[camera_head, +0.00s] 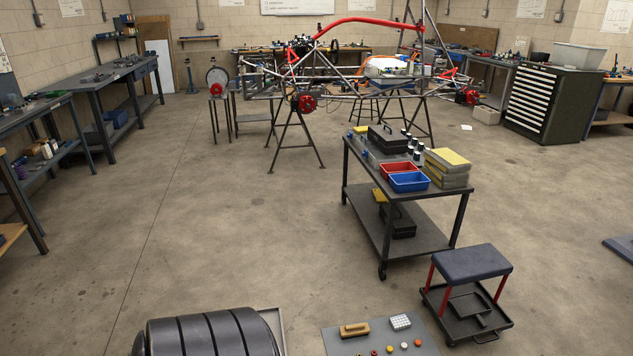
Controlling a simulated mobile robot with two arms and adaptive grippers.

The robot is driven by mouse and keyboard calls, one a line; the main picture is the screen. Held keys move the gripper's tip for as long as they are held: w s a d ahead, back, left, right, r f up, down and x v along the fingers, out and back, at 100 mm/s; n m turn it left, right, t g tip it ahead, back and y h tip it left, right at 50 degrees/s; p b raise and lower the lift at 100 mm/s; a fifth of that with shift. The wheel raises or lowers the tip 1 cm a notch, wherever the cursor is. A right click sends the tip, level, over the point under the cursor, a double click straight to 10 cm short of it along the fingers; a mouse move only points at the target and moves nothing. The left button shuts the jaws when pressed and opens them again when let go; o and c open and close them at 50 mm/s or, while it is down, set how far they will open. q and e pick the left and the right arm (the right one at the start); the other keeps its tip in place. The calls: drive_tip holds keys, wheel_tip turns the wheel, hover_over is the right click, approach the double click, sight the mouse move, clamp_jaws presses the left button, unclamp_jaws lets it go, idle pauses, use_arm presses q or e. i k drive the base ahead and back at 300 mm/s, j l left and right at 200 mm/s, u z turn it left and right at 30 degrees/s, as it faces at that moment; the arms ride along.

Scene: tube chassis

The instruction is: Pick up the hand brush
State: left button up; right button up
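A tan wooden block-like item, which looks like the hand brush (354,329), lies on a grey mat (338,346) at the bottom edge of the head view. Its bristles cannot be made out at this size. A white gridded block (400,322) lies to its right on the mat. Several small round pieces in orange, yellow and red lie in front of them. The mat's near part is cut off by the picture edge. Neither of my grippers shows in this view.
A dark ribbed rounded object (210,335) lies left of the mat. A rolling stool (472,264) stands to the right. A wheeled cart (400,215) with bins stands behind. A tube chassis (345,70) is farther back.

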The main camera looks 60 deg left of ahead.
sight(347, 331)
drive_tip(key=u, duration=1.95)
drive_tip(key=i+l+u, duration=0.3)
drive_tip(key=u, duration=0.2)
drive_tip(key=i+l+u, duration=0.2)
drive_tip(key=l+u, duration=0.25)
drive_tip(key=i+l+u, duration=0.15)
drive_tip(key=l+u, duration=0.35)
drive_tip(key=j, duration=0.1)
